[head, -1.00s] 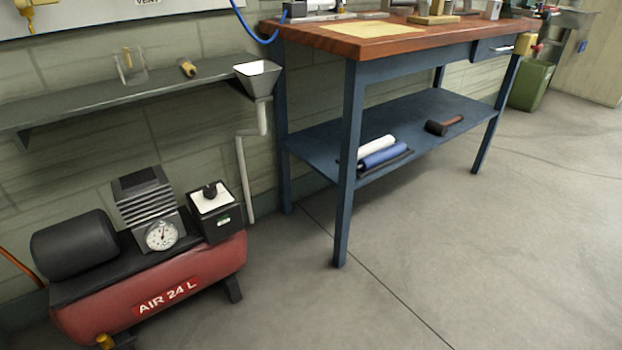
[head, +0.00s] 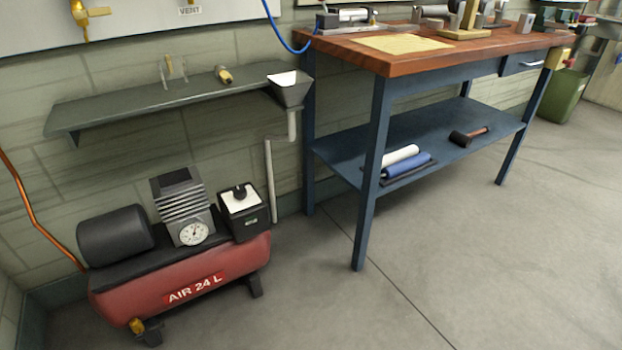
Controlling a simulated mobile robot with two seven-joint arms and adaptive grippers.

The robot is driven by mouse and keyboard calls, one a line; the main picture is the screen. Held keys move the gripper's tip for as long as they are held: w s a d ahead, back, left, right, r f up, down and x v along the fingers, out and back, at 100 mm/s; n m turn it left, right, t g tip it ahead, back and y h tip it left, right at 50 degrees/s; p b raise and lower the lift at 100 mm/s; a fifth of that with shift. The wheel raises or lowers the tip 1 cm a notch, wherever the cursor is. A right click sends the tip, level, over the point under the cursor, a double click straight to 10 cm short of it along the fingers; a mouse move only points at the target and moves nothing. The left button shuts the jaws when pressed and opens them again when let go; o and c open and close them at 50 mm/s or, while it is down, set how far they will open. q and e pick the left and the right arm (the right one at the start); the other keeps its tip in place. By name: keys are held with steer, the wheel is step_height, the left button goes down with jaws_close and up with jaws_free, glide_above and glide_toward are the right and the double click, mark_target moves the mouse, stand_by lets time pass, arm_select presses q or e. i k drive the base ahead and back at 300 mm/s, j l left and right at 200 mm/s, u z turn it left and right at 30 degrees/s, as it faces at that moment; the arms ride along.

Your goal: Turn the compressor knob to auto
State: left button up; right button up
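A red compressor (head: 150,297) labelled "AIR 24 L" stands on the floor at the lower left, against the wall. On its right end sits a black box (head: 246,220) with a white top plate. A small black knob (head: 240,192) stands up from that plate. The plate's markings are too small to read, so I cannot tell which way the knob points. A round white gauge (head: 194,233) is to the left of the box, below a finned grey block (head: 183,203). Neither of my grippers shows in the head view.
A wall shelf (head: 150,98) with a grey funnel (head: 289,89) at its right end hangs above the compressor. A blue-legged workbench (head: 372,170) stands to the right. The floor (head: 330,310) in front is clear. An orange hose (head: 35,215) runs at the left.

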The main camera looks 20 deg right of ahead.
mark_target(240, 192)
steer(key=i+l+u, duration=0.15)
steer(key=l+u, duration=0.2)
steer(key=i+l+u, duration=0.15)
steer(key=l+u, duration=0.25)
steer(key=i+l+u, duration=0.1)
steer(key=l, duration=0.65)
steer(key=i+l, duration=0.1)
steer(key=l, duration=0.6)
steer(key=i+l+u, duration=0.15)
steer(key=l, duration=0.6)
